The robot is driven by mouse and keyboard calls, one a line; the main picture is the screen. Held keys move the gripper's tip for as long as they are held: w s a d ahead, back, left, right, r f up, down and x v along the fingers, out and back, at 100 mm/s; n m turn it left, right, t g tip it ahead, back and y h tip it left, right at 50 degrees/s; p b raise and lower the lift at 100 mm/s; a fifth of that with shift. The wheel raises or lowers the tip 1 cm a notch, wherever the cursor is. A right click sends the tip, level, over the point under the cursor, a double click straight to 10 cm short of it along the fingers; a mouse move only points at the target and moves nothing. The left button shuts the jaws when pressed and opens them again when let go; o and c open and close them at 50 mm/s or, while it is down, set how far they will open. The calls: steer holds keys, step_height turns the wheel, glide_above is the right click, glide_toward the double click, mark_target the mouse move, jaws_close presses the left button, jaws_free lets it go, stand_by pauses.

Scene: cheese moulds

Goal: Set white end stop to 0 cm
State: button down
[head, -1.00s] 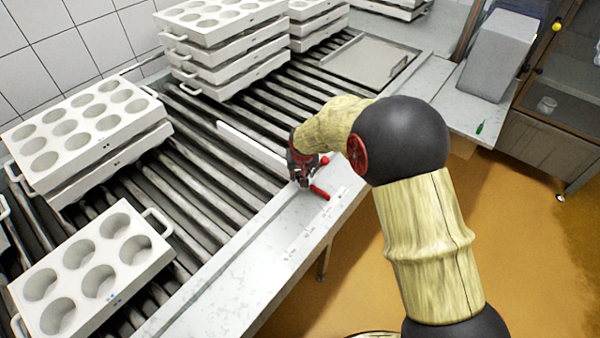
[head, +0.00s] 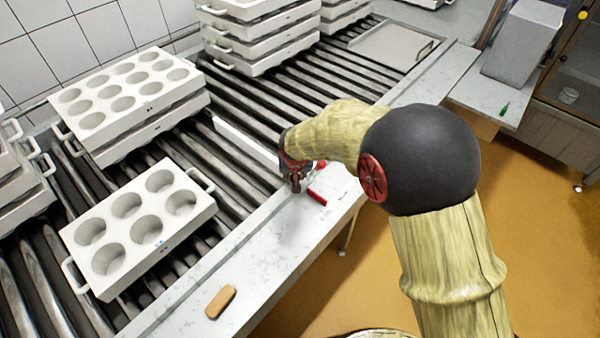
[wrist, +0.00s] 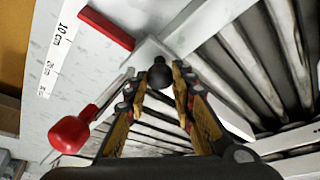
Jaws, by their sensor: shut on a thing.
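The white end stop (head: 245,145) is a long white bar lying across the rollers, parallel to them, with its near end at the grey side rail. My gripper (head: 296,183) is over that rail. In the wrist view its fingers (wrist: 162,90) close around a dark round knob (wrist: 160,75). A red bar pointer (head: 316,197) lies across the rail beside it; it also shows in the wrist view (wrist: 105,28). A red ball knob (wrist: 70,135) sticks out nearby. The white scale strip (wrist: 60,45) shows "10 cm" near the pointer; its smaller marks are hard to read.
A six-hole mould (head: 145,225) stands on the rollers left of the stop. Stacked twelve-hole moulds (head: 125,95) stand farther left, and another stack (head: 262,45) behind. A brown block (head: 220,302) lies on the rail at the front. The rail between it and my gripper looks clear.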

steer(key=shift+s+a+b, duration=0.3)
steer(key=shift+s+a, duration=0.55)
steer(key=shift+s, duration=0.25)
steer(key=shift+f, duration=0.1)
steer(key=c, duration=1.5)
jaws_free()
steer(key=shift+s+a, duration=0.1)
steer(key=shift+r, duration=0.3)
steer(key=v, duration=1.1)
steer(key=shift+s+r, duration=0.2)
steer(key=shift+r, duration=0.05)
